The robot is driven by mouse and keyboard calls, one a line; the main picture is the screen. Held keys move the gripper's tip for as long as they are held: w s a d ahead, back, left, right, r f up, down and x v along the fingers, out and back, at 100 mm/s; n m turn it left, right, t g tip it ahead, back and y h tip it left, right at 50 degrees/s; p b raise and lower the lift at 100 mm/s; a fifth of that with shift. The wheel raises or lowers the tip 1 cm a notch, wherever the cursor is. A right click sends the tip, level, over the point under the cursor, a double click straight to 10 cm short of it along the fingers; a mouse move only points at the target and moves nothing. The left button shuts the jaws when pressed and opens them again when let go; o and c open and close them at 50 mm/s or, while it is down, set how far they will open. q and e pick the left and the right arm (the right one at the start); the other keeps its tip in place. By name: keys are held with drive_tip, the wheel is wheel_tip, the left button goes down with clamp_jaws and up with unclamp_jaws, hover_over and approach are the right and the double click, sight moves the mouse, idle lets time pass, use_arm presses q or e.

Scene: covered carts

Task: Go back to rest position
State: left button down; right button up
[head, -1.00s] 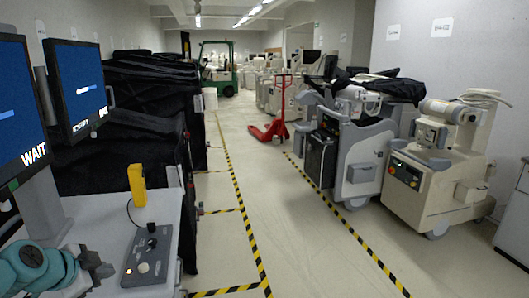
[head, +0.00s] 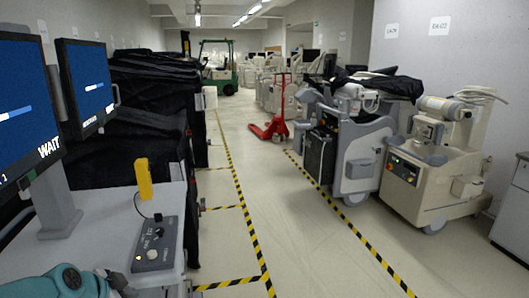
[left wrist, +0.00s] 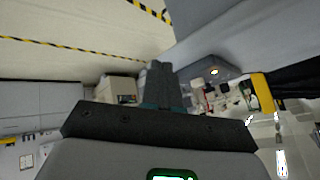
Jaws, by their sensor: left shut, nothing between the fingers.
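My left arm shows at the bottom left corner of the head view, beside the cart top with the control box (head: 155,243). Its hand is mostly cut off by the lower picture edge there. In the left wrist view my left gripper (left wrist: 160,72) has its dark fingers together with nothing between them. The control box (left wrist: 212,69) shows just right of the fingers in that view, apart from them. A yellow handheld device (head: 144,179) stands behind the control box, and it also shows in the left wrist view (left wrist: 262,93). My right gripper is in neither view.
Two screens reading WAIT (head: 25,103) (head: 86,85) stand at left, above the grey cart top (head: 100,222). Black-covered carts (head: 150,100) line the left side. Beige machines (head: 425,180) stand at right. A red pallet jack (head: 277,126) is farther back. The striped aisle is clear.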

use_arm(q)
drive_tip(key=s+d+f+n+g, duration=0.1)
drive_tip(key=s+d+f+n, duration=0.15)
drive_tip(key=f, duration=0.35)
drive_tip(key=s+d+f+n+g+h, duration=0.1)
drive_tip(key=s+d+f, duration=0.25)
drive_tip(key=f, duration=0.35)
drive_tip(key=s+d+f+n+g, duration=0.1)
drive_tip(key=s+d+f+n, duration=0.1)
drive_tip(key=d+f, duration=0.3)
drive_tip(key=s+d+f+n+g, duration=0.1)
drive_tip(key=s+d+f+n, duration=0.1)
drive_tip(key=s, duration=0.4)
drive_tip(key=s+d+f+n+g, duration=0.1)
drive_tip(key=s+d+f+g, duration=0.1)
drive_tip(key=s+d+f, duration=0.2)
drive_tip(key=s+d+f+n+g+h, duration=0.1)
drive_tip(key=s+d+f+n, duration=0.1)
drive_tip(key=s+f, duration=0.4)
drive_tip(key=s+d, duration=0.1)
drive_tip(key=s, duration=0.3)
drive_tip(key=shift+d+n, duration=0.25)
drive_tip(key=shift+n, duration=0.1)
drive_tip(key=shift+a, duration=0.15)
